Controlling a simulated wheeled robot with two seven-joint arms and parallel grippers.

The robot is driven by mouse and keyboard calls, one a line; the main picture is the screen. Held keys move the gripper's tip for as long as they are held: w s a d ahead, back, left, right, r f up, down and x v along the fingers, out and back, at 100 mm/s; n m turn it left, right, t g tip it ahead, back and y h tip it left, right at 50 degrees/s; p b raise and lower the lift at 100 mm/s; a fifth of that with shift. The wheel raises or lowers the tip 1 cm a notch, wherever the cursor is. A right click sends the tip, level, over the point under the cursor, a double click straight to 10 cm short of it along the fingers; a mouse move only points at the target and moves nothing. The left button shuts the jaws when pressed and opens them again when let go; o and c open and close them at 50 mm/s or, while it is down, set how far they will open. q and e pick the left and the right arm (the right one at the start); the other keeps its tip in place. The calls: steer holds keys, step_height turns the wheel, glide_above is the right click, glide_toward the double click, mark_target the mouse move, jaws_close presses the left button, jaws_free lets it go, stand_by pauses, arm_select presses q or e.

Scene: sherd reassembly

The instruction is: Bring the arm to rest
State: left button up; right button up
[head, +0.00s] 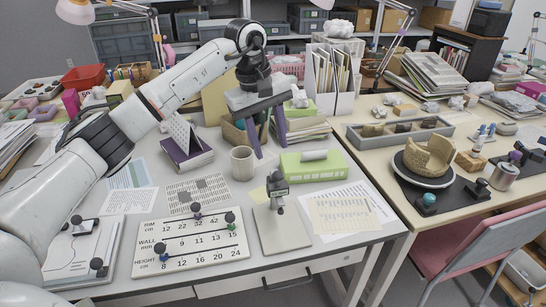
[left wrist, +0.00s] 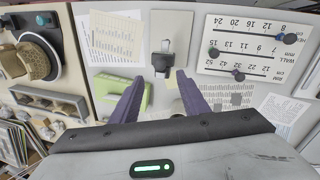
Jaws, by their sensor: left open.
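My left gripper (head: 271,150) hangs over the left table with its two purple fingers apart and nothing between them. It is above the back of the table, near a beige mug (head: 242,162) and a green box (head: 312,165). In the left wrist view the same gripper (left wrist: 161,80) points at the tabletop, fingers spread and empty. A partly built tan pot (head: 430,156) stands on a round turntable (head: 423,182) on the right table. The pot also shows at the upper left of the left wrist view (left wrist: 33,60). My right gripper is not in view.
A white scale board (head: 190,244) with knobs lies at the front of the left table. A stamp-like tool (head: 277,190) stands on a grey plate (head: 281,230) beside it. A compartment tray (head: 400,131) holds sherds on the right table. A pink chair (head: 478,239) stands in front.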

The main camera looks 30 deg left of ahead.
arm_select(q)
steer(key=shift+s+r, duration=0.1)
steer(key=shift+r, duration=0.35)
